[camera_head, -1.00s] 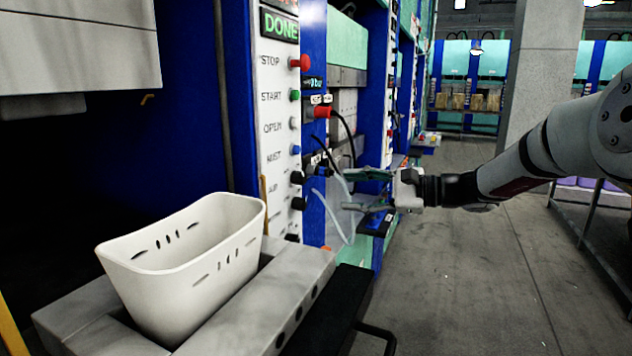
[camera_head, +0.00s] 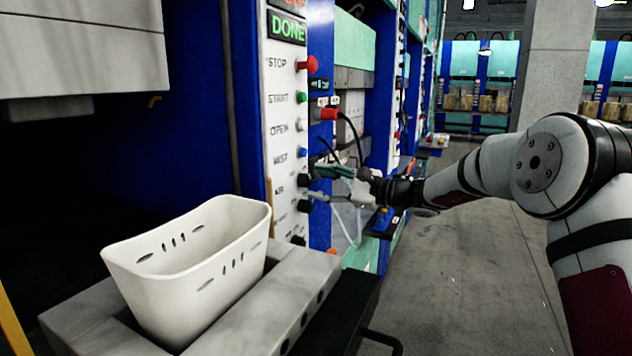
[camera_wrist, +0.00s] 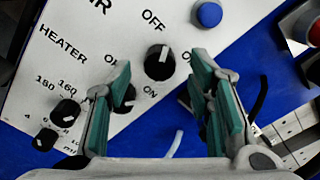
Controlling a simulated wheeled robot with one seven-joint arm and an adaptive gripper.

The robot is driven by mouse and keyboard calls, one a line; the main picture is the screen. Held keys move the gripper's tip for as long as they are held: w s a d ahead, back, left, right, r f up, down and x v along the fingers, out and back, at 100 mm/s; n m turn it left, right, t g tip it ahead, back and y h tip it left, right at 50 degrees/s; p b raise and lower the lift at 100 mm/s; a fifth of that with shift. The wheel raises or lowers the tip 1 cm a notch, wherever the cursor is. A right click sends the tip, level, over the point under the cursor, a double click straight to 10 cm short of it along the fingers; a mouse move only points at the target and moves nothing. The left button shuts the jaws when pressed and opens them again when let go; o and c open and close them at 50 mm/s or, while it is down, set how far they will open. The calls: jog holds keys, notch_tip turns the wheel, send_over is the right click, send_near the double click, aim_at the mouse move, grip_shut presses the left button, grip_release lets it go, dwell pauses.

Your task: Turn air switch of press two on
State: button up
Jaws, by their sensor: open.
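The air switch is a black round knob (camera_wrist: 158,62) with a white mark on the white panel, below the word OFF in the wrist view. Its mark points roughly up, nearer OFF than the partly hidden ON at its right. It also shows in the camera_head view (camera_head: 303,180) beside a worn label. My gripper (camera_wrist: 161,66) is open, its two teal fingers on either side of the knob's place in the wrist view. I cannot tell whether they touch it. In the camera_head view my gripper (camera_head: 312,183) is close to the panel.
The heater knob (camera_wrist: 125,97) is partly hidden behind the left finger. A blue button (camera_wrist: 208,14) lies above right. Small temperature knobs (camera_wrist: 66,110) lie at left. A white bin (camera_head: 190,265) stands in the press at front. Clear floor (camera_head: 470,270) lies at right.

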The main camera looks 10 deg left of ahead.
jog(key=shift+x, duration=0.95)
grip_shut()
jog(key=shift+m, duration=0.4)
jog(key=m, duration=0.4)
jog(key=shift+m, duration=0.4)
jog(key=m, duration=0.6)
jog(key=shift+w, duration=0.1)
jog(key=shift+m, duration=0.3)
